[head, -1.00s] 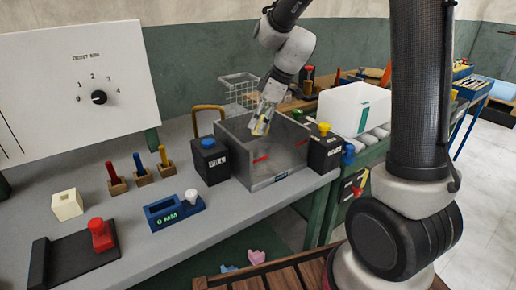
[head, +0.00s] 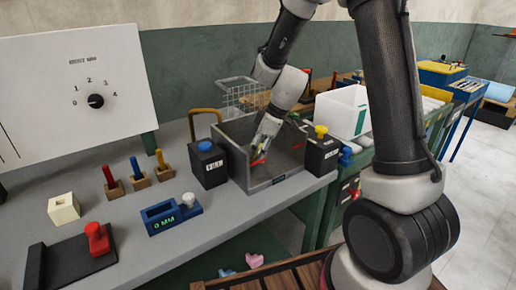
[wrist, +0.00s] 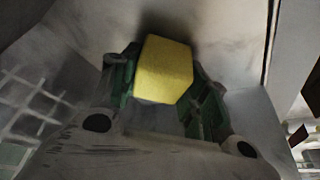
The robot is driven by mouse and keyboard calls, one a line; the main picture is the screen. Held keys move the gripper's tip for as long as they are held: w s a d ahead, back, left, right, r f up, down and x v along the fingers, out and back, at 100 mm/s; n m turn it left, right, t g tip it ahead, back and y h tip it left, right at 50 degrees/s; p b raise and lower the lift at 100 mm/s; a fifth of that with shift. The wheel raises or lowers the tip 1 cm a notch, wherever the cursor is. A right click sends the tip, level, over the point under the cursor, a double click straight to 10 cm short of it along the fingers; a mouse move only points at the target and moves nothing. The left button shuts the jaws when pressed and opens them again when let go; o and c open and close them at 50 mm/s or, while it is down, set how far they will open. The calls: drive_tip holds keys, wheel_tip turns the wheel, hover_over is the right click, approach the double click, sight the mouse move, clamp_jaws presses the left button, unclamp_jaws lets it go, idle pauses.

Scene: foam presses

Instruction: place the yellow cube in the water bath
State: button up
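The water bath (head: 291,168) is an open grey metal box with red marks inside, standing at the right end of the grey bench. My gripper (head: 262,142) reaches down into it, its fingers below the rim. In the wrist view the yellow cube (wrist: 163,72) sits between the green fingers of my gripper (wrist: 160,92), which touch it on both sides. Grey bath walls lie close around it. In the head view the cube is mostly hidden by the fingers, and I cannot tell whether it touches the bath floor.
A black box with a blue knob (head: 207,165) stands left of the bath, and one with a yellow knob (head: 322,155) stands right. A wire basket (head: 240,92) is behind. A blue block (head: 172,216) and a cream block (head: 63,208) sit on the bench.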

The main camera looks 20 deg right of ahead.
drive_tip(key=o, duration=0.3)
drive_tip(key=shift+r, duration=0.1)
drive_tip(key=v, duration=1.2)
drive_tip(key=s+d+r+m+h, duration=0.1)
drive_tip(key=s+d+r+m, duration=0.1)
drive_tip(key=s, duration=0.6)
drive_tip(key=s+d+r+m+t+h, duration=0.1)
drive_tip(key=s+d+r+m, duration=0.2)
drive_tip(key=s+d+m, duration=0.2)
drive_tip(key=s+d+r+m+t+h, duration=0.1)
drive_tip(key=s+m, duration=0.4)
drive_tip(key=s, duration=0.6)
drive_tip(key=shift+s+d+r+m+h, duration=0.15)
drive_tip(key=shift+d+r+h, duration=0.1)
drive_tip(key=shift+d+r, duration=0.35)
drive_tip(key=shift+d+r+m+h, duration=0.15)
drive_tip(key=shift+d+r+h, duration=0.2)
drive_tip(key=shift+d, duration=0.45)
